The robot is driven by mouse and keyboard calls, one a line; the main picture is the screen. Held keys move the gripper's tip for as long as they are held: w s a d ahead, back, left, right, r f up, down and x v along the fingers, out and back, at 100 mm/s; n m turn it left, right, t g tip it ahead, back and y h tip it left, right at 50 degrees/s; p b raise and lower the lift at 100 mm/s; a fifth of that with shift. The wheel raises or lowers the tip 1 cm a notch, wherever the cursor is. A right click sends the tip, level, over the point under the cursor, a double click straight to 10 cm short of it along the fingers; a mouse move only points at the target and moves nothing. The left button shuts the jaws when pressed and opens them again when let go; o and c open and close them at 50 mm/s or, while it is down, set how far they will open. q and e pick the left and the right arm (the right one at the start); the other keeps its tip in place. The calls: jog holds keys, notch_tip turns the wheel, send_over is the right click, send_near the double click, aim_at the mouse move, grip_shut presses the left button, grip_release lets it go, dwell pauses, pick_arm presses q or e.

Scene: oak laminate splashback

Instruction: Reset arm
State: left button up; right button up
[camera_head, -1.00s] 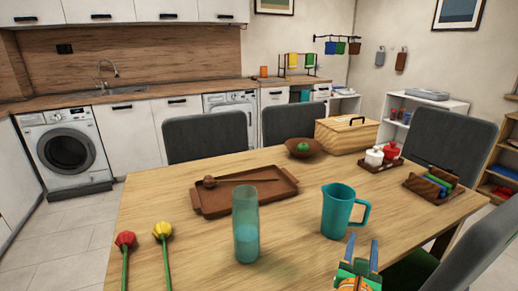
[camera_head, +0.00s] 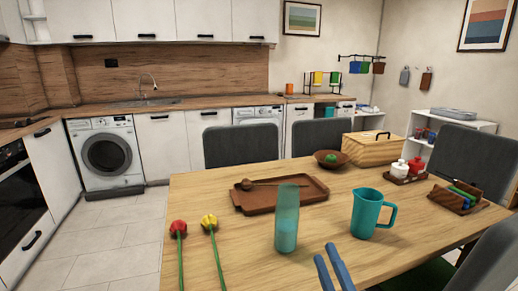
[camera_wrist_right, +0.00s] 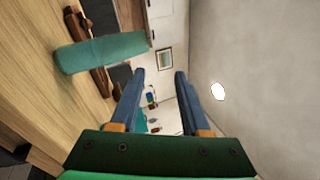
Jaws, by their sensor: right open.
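My right gripper (camera_head: 333,268) shows at the bottom edge of the head view, with two blue fingers held apart and nothing between them. In the right wrist view its fingers (camera_wrist_right: 163,75) are also open and empty. It is in front of the teal pitcher (camera_head: 372,212) and the tall teal glass (camera_head: 287,220), apart from both. The glass also shows in the right wrist view (camera_wrist_right: 105,52), tilted by the camera's angle. My left gripper is not in view.
The wooden table (camera_head: 330,190) holds a brown tray (camera_head: 262,205), a red flower (camera_head: 178,228), a yellow flower (camera_head: 209,221), a brown bowl (camera_head: 322,156) and a wooden box (camera_head: 365,152). Grey chairs (camera_head: 241,146) surround it. A washing machine (camera_head: 106,155) stands at the back left.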

jog(key=s+a+f+n+g+y, duration=0.1)
jog(key=s+a+f+n+g, duration=0.2)
jog(key=s+f+n+g, duration=0.4)
jog(key=s+a+f+n+g+y, duration=0.25)
jog(key=f+n+g, duration=0.25)
jog(key=f+n, duration=0.55)
jog(key=s+d+f+n+g+h, duration=0.3)
jog(key=s+d+f+g+h, duration=0.35)
jog(key=s+d+f, duration=0.35)
jog(key=s+f+h+p, duration=0.1)
jog(key=s+f+p, duration=0.3)
jog(key=f, duration=0.5)
jog(key=s+d+f+g+p, duration=0.1)
jog(key=s+f+p, duration=0.4)
jog(key=s, duration=0.7)
notch_tip(320, 180, down, 2)
jog(key=shift+d+f+g, duration=0.1)
jog(key=shift+d+g, duration=0.05)
jog(key=shift+g, duration=0.3)
